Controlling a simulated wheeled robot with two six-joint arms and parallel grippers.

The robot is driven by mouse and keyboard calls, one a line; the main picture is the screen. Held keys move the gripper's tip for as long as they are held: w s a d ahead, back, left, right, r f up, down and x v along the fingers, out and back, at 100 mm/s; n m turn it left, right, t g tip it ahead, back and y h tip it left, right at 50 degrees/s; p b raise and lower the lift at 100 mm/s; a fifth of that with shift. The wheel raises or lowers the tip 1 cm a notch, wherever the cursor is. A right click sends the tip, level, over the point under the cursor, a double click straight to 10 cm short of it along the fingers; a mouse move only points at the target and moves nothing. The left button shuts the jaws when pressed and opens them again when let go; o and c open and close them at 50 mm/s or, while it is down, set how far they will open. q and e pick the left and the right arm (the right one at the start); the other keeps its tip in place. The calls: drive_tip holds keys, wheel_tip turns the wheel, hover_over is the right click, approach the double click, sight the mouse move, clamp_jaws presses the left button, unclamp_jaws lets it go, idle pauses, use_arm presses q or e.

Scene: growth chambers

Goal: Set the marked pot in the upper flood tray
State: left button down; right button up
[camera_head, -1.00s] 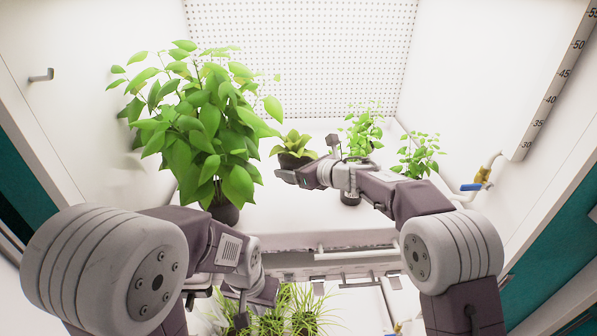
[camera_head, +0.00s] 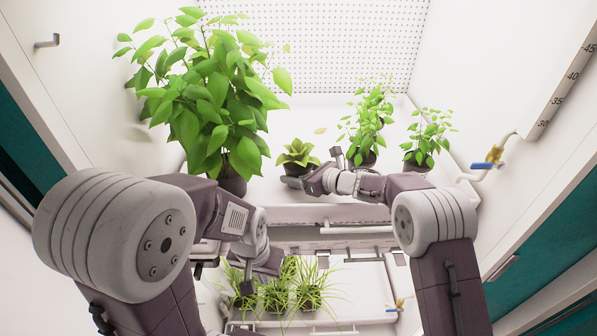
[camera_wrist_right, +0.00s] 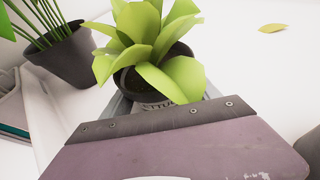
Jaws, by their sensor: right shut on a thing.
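The marked pot (camera_head: 297,166) is a small dark pot with a broad-leaved light green plant. In the right wrist view the pot (camera_wrist_right: 128,82) shows part of a lettered label, mostly hidden by the gripper. My right gripper (camera_head: 293,183) is shut on this pot, which looks upright, over the upper flood tray (camera_head: 300,213). I cannot tell whether the pot touches the tray. My left gripper (camera_head: 246,287) is low, by the grassy plants; its fingers are too unclear to judge.
A large leafy plant (camera_head: 215,105) stands left of the marked pot. Two smaller potted plants (camera_head: 368,120) (camera_head: 428,135) stand to its right. Grassy pots (camera_head: 290,290) are on the lower level. A blue-handled valve (camera_head: 487,166) is at the right wall. A loose leaf (camera_wrist_right: 271,28) lies behind.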

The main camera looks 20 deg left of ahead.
drive_tip(key=o, duration=1.7)
drive_tip(key=shift+w+a+f, duration=0.1)
drive_tip(key=shift+w, duration=0.05)
drive_tip(key=shift+s+d+r+b, duration=0.2)
drive_tip(key=shift+s+d+b, duration=0.1)
drive_tip(key=shift+d, duration=0.15)
drive_tip(key=b+v, duration=0.3)
drive_tip(key=v, duration=0.8)
drive_tip(key=shift+r, duration=0.1)
